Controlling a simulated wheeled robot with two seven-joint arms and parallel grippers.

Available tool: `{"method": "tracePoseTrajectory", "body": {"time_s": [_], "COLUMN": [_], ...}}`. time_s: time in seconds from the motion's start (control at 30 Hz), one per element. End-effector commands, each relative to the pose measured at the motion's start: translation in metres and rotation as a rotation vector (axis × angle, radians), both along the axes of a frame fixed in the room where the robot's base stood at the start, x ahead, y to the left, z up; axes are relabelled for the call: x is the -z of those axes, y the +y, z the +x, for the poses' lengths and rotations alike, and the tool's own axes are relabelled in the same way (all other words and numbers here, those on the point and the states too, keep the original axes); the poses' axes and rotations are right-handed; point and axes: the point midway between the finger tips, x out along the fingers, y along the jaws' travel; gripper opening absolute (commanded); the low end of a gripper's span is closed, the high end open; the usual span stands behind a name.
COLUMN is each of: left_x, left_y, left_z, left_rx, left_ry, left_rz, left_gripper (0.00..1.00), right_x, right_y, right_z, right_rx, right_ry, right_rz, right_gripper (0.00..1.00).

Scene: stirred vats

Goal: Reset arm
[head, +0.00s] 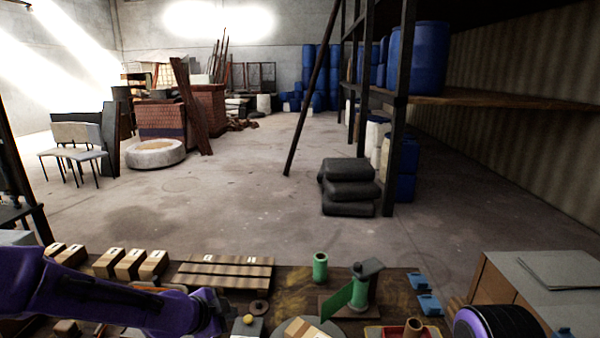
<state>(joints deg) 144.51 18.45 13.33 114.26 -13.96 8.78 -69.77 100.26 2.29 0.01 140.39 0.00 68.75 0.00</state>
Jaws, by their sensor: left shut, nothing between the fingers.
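My purple left arm comes in from the left, low over the workbench (285,285). My left gripper (218,318) is at the end of this arm near the bottom edge. It is shut and empty, and its fingertips are hardly visible. Of my right arm only a dark, purple-rimmed round link shows at the bottom right; the right gripper is out of the picture. A green and grey stand (358,290) and a green cylinder (320,267) stand on the bench, right of the left gripper and apart from it.
Cardboard boxes (130,264) and a slatted wooden pallet (222,272) lie along the bench's back edge. Blue bins (429,303) sit at its right. A grey-topped cabinet (535,285) stands farther right. Beyond are open concrete floor, dark sacks (348,187) and shelving with blue barrels (418,58).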

Motion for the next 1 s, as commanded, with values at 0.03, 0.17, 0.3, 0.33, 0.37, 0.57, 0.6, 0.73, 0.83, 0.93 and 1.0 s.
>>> {"method": "tracePoseTrajectory", "body": {"time_s": [0.03,0.17,0.3,0.33,0.37,0.57,0.6,0.73,0.83,0.93,1.0], "left_x": [0.000,-0.003,-0.009,-0.009,-0.010,0.011,0.027,0.079,0.127,0.190,0.234], "left_y": [0.001,0.004,0.011,0.012,0.014,0.026,0.031,0.046,0.062,0.083,0.099], "left_z": [0.000,0.003,0.007,0.007,0.007,-0.002,-0.009,-0.036,-0.067,-0.118,-0.163], "left_rx": [-0.001,-0.080,-0.219,-0.252,-0.288,-0.599,-0.687,-0.923,-1.113,-1.331,-1.481], "left_ry": [-0.001,0.007,0.006,0.007,0.008,0.046,0.066,0.122,0.158,0.190,0.203], "left_rz": [-0.001,-0.067,-0.187,-0.216,-0.248,-0.512,-0.573,-0.708,-0.783,-0.822,-0.815], "left_gripper": [0.00,0.00,0.00,0.00,0.00,0.00,0.00,0.00,0.00,0.00,0.00], "right_x": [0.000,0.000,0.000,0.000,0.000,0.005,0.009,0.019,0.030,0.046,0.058], "right_y": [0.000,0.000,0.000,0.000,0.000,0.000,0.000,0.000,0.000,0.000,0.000], "right_z": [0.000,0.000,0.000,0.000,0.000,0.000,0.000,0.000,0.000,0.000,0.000], "right_rx": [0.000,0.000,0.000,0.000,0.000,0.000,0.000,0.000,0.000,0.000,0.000], "right_ry": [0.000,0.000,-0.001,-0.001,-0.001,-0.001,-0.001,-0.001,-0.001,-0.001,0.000], "right_rz": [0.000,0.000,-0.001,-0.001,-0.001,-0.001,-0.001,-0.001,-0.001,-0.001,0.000], "right_gripper": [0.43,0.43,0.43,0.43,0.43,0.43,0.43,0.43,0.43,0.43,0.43]}}
